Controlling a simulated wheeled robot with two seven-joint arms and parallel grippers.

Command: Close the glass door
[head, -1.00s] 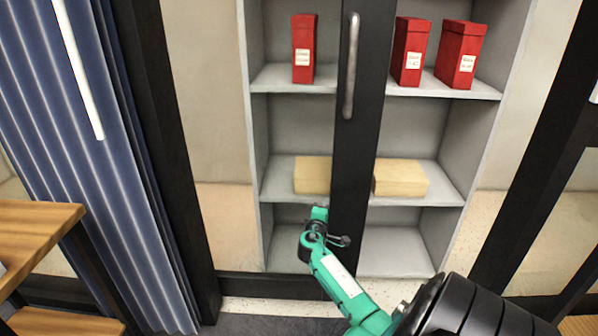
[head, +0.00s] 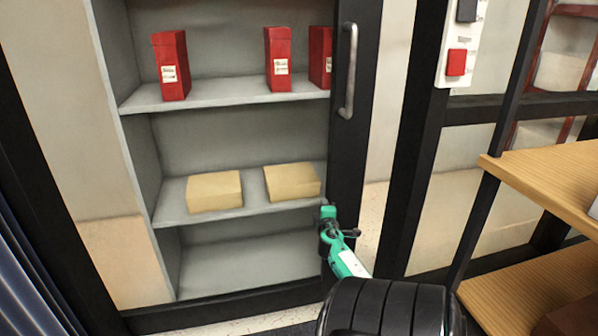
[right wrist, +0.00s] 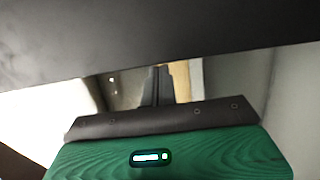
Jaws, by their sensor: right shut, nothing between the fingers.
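The glass door is clear, with a dark frame; its wide upright (head: 350,150) carries a long metal handle (head: 348,70) in the head view. A strip of pale background shows between this upright and the dark doorpost (head: 412,150) to its right. My right gripper (head: 327,212), on a green arm, is shut and empty at the lower part of the upright, well below the handle. I cannot tell whether it touches. In the right wrist view its fingers (right wrist: 157,85) point at a broad dark band, likely the door frame (right wrist: 150,40). My left gripper is out of view.
Behind the glass stands a grey shelf unit (head: 230,105) with red boxes (head: 170,65) and tan boxes (head: 214,190). A wooden shelf (head: 550,170) juts in at the right. A switch panel with a red button (head: 456,62) is at the upper right.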

